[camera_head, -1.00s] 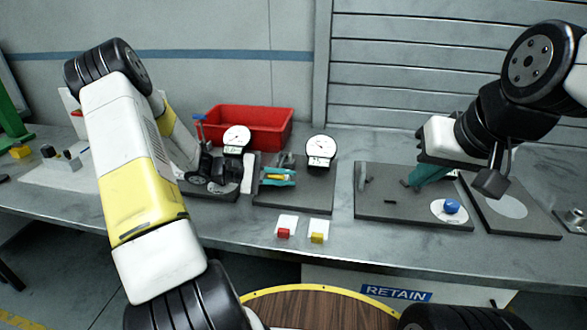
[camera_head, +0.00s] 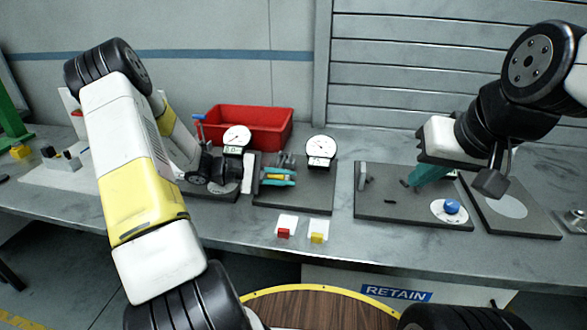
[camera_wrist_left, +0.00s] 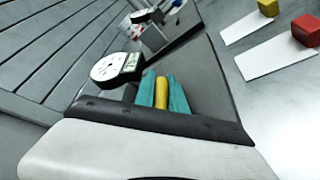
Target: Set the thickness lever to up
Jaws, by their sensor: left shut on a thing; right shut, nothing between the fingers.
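The thickness gauge with a white round dial (camera_head: 321,150) stands on a dark plate (camera_head: 318,197) in the middle of the bench. It also shows in the left wrist view (camera_wrist_left: 117,68). My left gripper (camera_head: 280,178) is at the plate's left part, its teal fingers pointing right. The fingers are shut on a yellow piece (camera_wrist_left: 161,92), which looks like the lever's handle. The lever's pivot and its exact angle are hidden by the fingers. My right gripper (camera_head: 406,183) is shut and empty above another dark plate (camera_head: 420,213) to the right.
A second dial gauge (camera_head: 237,138) stands left, close to my left wrist. A red bin (camera_head: 265,127) is behind. Red (camera_head: 283,233) and yellow (camera_head: 317,238) blocks on white tabs lie at the front. A blue knob (camera_head: 452,206) on a white disc is near my right gripper.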

